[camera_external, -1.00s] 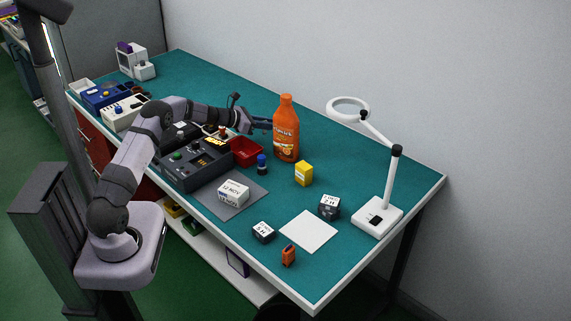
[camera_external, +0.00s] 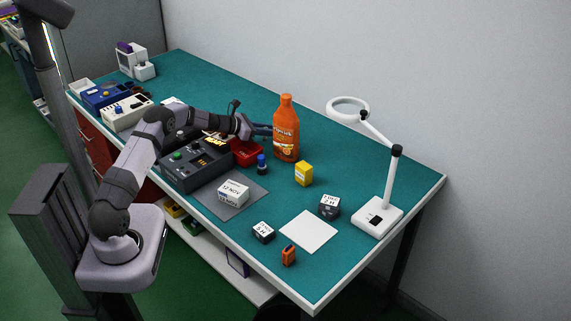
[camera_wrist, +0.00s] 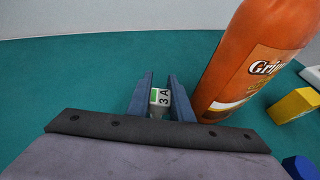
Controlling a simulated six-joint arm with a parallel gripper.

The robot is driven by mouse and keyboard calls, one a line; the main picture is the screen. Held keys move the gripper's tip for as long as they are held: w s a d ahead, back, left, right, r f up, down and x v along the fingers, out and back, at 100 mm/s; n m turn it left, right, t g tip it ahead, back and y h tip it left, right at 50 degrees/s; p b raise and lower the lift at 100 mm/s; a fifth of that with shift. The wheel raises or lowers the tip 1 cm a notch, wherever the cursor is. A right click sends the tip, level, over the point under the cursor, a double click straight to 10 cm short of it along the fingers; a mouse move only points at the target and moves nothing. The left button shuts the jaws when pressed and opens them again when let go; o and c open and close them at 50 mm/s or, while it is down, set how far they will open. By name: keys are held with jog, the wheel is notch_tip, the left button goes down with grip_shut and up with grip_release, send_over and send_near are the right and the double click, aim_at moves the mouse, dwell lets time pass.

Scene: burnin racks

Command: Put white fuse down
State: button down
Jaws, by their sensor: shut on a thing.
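My gripper (camera_external: 268,129) is at the back middle of the bench, just left of the orange bottle. In the wrist view, my gripper (camera_wrist: 161,97) is shut on the white fuse (camera_wrist: 160,98), a small whitish piece marked "3 A" with a green patch, held between the two blue fingers. In the external view the fuse is too small or hidden to make out. I cannot tell whether the fuse touches the green bench top (camera_wrist: 80,75).
The orange bottle (camera_external: 286,135) stands close right of my gripper; it also shows in the wrist view (camera_wrist: 245,60). A red tray (camera_external: 245,153), a blue-capped piece (camera_external: 262,165) and a yellow block (camera_external: 304,173) are nearby. Bench top behind and left of the gripper is clear.

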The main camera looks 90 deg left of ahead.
jog(key=c, duration=1.6)
grip_release()
jog(key=shift+r+p, duration=0.8)
jog(key=shift+p, duration=0.25)
jog(key=b+v, duration=0.3)
jog(key=v, duration=0.9)
jog(key=shift+a+f, duration=0.1)
